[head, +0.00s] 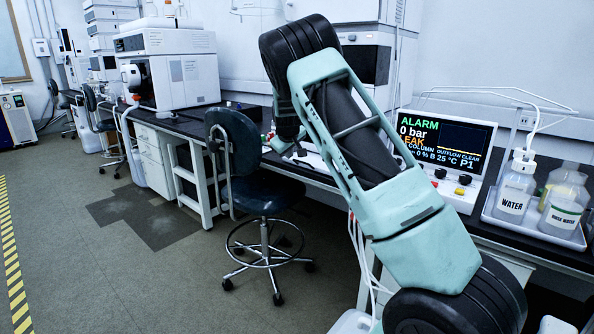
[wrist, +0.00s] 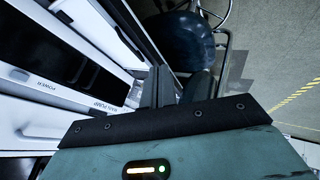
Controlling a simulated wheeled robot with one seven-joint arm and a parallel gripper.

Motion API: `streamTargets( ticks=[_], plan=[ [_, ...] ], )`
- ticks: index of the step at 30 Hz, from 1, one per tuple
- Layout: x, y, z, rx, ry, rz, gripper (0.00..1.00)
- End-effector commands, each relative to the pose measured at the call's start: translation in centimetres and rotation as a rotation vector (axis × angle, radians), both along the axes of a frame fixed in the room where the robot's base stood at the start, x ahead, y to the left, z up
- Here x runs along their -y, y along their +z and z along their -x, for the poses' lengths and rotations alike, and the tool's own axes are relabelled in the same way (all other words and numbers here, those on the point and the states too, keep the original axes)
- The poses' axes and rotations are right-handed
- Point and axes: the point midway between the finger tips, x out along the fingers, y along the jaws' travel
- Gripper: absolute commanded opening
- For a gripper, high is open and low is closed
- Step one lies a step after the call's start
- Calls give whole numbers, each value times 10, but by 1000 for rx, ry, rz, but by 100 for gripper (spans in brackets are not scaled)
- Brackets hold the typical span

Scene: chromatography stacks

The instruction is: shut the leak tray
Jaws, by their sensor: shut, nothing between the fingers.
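My gripper (wrist: 158,86) shows in the wrist view with its dark fingers together and nothing between them. The fingers point past the edge of a white instrument stack (wrist: 85,90), which fills the left of that view, with upside-down POWER and PUMP lettering and dark recesses. I cannot clearly pick out the leak tray or tell how far it stands open. In the head view my arm hides most of the stack's front, and the fingertips are not clear there. The pump display (head: 440,140) reads ALARM, 0 bar, LEAK.
A dark stool (head: 240,165) stands in front of the bench, left of my arm, and shows in the wrist view (wrist: 188,40). A white tray (head: 537,228) with WATER (head: 512,200) and RINSE WATER (head: 562,212) bottles sits at right. The floor at left is open.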

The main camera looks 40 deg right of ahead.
Motion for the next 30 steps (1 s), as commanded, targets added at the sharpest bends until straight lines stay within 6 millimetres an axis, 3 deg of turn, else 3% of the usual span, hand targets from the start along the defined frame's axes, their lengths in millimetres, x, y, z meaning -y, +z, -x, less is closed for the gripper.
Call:
streamTargets(
  ticks=[5, 18, 24, 30],
  plan=[
    [11, -12, -6, -2, -1, 9, 0],
    [50, -79, -45, -1, -2, 6, 0],
    [77, -71, -47, 0, -2, 6, 0],
    [87, -69, -48, 1, -1, 4, 0]
  ],
)
